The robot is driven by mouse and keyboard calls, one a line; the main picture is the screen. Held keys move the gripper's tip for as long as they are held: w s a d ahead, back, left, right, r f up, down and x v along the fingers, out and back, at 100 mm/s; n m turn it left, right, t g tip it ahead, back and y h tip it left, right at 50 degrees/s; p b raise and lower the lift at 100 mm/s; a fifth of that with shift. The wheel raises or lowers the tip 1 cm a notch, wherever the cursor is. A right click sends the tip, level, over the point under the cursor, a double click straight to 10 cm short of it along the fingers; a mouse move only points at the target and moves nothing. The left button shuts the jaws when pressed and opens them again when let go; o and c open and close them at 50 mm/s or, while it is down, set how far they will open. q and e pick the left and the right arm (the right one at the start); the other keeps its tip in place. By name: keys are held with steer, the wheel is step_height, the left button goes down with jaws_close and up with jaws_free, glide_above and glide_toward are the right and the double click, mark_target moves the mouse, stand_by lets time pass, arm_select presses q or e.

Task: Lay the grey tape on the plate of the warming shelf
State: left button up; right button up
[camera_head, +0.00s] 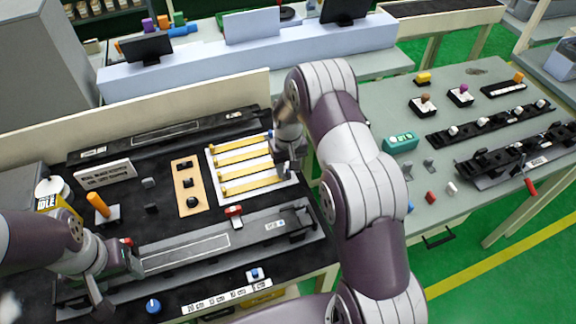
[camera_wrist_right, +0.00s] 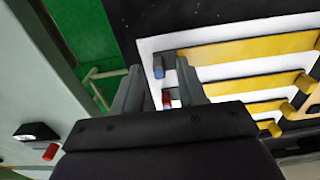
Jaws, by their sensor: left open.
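I cannot pick out the grey tape for certain in either view. A white board with several yellow bars (camera_head: 247,184) lies right of centre on the black bench; I cannot tell whether it is the warming shelf. My right gripper (camera_head: 283,172) is over its right end. In the right wrist view my right gripper (camera_wrist_right: 158,68) has its fingers apart, with a blue-tipped peg and a red piece showing between and beyond them. Nothing is clearly held. My left gripper (camera_head: 118,284) is open at the lower left, by the left end of a long grey rail (camera_head: 190,243).
A tan panel with black knobs (camera_head: 189,187), an orange handle (camera_head: 98,205) and a labelled sign (camera_head: 105,174) stand on the left bench. A blue knob (camera_head: 153,306) is at the front. A grey-green table (camera_head: 385,185) with clip rails and a teal box (camera_head: 401,143) lies to the right.

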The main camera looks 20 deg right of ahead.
step_height(320, 180, up, 13)
steer(key=b, duration=0.2)
steer(key=shift+f, duration=0.15)
steer(key=s+a, duration=0.3)
steer(key=s, duration=0.7)
steer(key=s+a+t, duration=0.1)
steer(key=s+a, duration=0.2)
steer(key=s, duration=0.8)
steer(key=shift+s+a+n, duration=0.25)
steer(key=shift+s+n, duration=0.05)
steer(key=shift+n, duration=0.1)
steer(key=shift+s, duration=0.1)
